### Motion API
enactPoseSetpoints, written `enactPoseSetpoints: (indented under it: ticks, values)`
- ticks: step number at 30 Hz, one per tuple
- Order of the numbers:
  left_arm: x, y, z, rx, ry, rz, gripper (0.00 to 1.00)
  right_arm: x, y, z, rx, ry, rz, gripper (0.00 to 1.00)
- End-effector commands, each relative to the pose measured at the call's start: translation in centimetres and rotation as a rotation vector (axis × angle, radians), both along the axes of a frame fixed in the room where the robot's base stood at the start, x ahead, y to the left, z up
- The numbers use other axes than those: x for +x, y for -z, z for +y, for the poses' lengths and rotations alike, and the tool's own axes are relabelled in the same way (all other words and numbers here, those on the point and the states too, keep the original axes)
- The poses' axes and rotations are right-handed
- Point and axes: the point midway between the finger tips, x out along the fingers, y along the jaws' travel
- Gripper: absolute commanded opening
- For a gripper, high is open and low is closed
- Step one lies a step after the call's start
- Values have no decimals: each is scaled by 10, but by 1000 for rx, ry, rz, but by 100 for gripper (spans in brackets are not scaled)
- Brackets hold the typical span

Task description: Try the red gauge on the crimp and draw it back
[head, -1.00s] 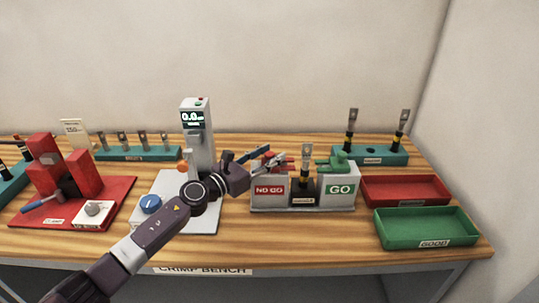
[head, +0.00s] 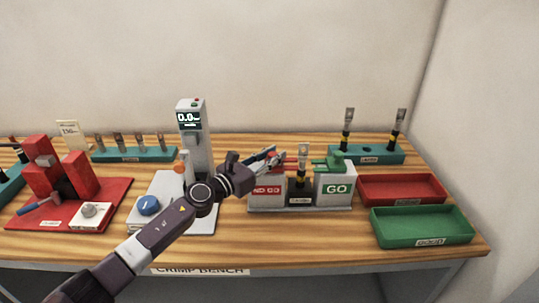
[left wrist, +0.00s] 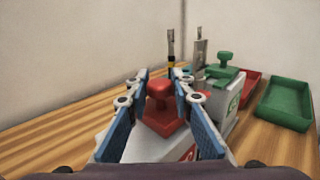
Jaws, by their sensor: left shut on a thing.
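The red gauge (left wrist: 160,98), a red block with a knob on top, sits between the blue fingers of my left gripper (left wrist: 162,85) in the left wrist view. In the head view my left gripper (head: 268,158) is at the NO GO block (head: 267,191), with a bit of red showing by its tips. The gripper is shut on the red gauge. I cannot tell whether the gauge touches the block. The crimped terminal (head: 303,154) stands upright in a black holder, right of the red gauge and apart from it. My right gripper is not in view.
The green gauge (head: 332,161) sits on the GO block (head: 335,188). A red tray (head: 402,202) and a green tray (head: 420,239) lie at the right. A teal rack (head: 372,157) with terminals stands behind. A grey column with a display (head: 192,125) stands left of my gripper.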

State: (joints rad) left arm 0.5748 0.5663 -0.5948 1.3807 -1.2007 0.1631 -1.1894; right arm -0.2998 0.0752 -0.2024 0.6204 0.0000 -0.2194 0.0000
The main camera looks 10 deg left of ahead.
Motion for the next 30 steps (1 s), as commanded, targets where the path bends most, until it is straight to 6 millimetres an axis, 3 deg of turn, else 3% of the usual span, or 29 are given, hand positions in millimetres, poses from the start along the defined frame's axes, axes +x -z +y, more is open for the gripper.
enactPoseSetpoints:
  ticks: [1, 2, 6, 19, 30]
  values:
    - [0, 0, 0, -1, 0, -1, 0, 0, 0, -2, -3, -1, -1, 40]
    - [0, 0, 0, -1, 0, -1, 22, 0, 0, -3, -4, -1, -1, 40]
    - [0, 0, 0, 0, 0, 0, 38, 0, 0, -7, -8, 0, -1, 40]
    - [-8, 1, 6, 2, -1, 1, 39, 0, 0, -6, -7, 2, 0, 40]
    - [-69, 2, 41, 1, -1, 3, 39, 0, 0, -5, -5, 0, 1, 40]
